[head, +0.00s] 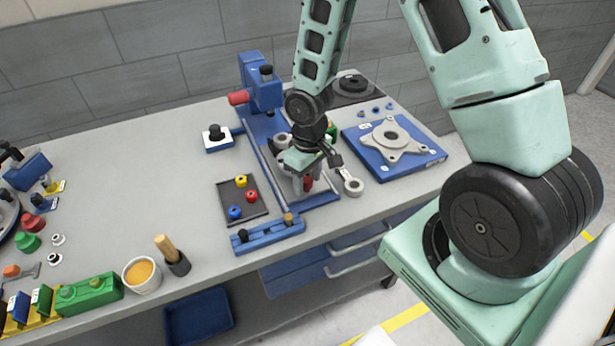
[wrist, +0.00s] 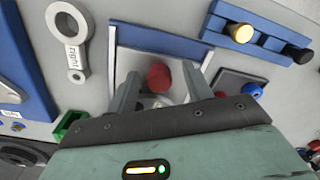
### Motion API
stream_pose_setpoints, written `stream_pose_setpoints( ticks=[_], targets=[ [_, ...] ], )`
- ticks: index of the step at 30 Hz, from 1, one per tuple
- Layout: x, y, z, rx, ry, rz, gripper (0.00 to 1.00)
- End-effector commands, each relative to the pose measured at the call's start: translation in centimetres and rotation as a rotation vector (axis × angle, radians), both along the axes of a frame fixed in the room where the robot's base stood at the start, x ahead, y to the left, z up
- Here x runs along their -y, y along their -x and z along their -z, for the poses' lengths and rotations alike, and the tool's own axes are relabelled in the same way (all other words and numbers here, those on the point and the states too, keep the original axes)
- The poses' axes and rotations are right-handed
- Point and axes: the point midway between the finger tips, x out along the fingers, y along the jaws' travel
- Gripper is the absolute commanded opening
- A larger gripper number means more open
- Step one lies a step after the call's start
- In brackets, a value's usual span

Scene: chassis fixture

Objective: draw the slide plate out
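The slide plate (wrist: 138,62) is a pale grey plate with a red knob (wrist: 158,78) in the wrist view. It lies between light side rails on a blue fixture base (wrist: 160,40). The red knob also shows in the head view (head: 308,184), below my gripper (head: 306,172). In the wrist view my gripper (wrist: 161,76) is open, one finger on each side of the knob, with visible gaps. I cannot tell how far down the fingers reach beside it. In the head view my wrist hides much of the plate.
A wrench-like part (wrist: 68,40) marked "right" lies beside the fixture. A blue bar (head: 268,235) with knobs stands at the table's front edge. A black tray (head: 260,212) with coloured knobs is left of the fixture. A blue board (head: 430,157) with a grey flange lies right.

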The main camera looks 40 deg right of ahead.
Motion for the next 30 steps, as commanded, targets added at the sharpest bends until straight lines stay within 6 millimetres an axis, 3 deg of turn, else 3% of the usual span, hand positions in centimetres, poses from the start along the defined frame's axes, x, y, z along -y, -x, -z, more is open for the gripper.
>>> stream_pose_setpoints(
  ticks=[8, 24, 30],
  targets=[
    [0.1, -0.2, -1.8, 0.006, -0.001, 0.002, 0.5],
    [0.5, -0.3, -13.8, 0.007, 0.002, 0.001, 0.5],
    [0.5, -0.3, -16.5, 0.003, 0.001, 0.0, 0.5]
  ],
)
